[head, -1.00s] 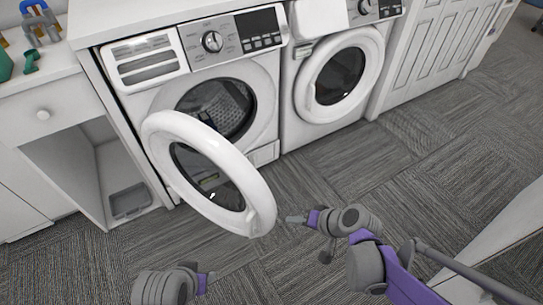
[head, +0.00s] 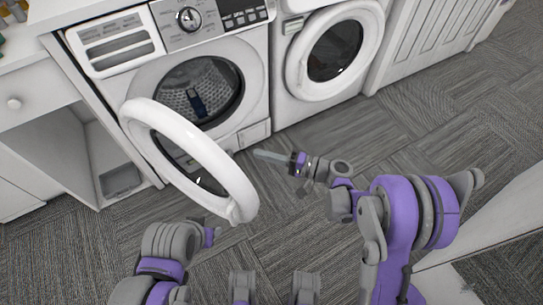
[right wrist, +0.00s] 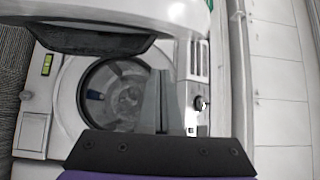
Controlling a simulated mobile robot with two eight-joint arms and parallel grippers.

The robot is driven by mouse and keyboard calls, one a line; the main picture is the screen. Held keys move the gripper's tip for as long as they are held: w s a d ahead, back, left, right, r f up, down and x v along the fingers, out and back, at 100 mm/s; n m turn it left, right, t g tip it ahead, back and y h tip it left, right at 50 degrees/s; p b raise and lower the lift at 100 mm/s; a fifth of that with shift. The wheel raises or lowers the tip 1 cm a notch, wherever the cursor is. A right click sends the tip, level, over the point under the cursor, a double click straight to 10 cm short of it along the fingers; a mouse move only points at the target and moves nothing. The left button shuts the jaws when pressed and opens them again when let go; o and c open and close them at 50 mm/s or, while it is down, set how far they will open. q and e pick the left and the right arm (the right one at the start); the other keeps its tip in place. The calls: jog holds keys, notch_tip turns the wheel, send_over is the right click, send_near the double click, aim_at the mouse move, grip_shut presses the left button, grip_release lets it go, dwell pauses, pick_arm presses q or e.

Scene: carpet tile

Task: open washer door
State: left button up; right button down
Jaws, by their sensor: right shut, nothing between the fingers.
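The left washer (head: 255,70) is a white front loader with a grey control panel. Its round door (head: 190,150), a white ring with dark glass, stands swung well out from the front, and the drum opening (head: 185,90) is exposed. My right gripper (head: 268,156) is shut and empty, just right of the door's free edge and in front of the washer. In the right wrist view its grey fingers (right wrist: 155,98) overlap the drum opening, with the door at the top. My left gripper (head: 213,232) is low, below the door; its fingers are too small to judge.
A second washer (head: 335,50) with its door closed stands to the right. A white cabinet with an open cubby (head: 110,160) is at the left. A dark blue item (head: 197,103) shows inside the drum. Grey carpet (head: 440,125) is clear at the right.

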jog(key=s+a, duration=0.2)
jog(key=a, duration=0.5)
jog(key=shift+b, duration=0.4)
jog(key=shift+s, duration=0.1)
jog(key=shift+s, duration=0.1)
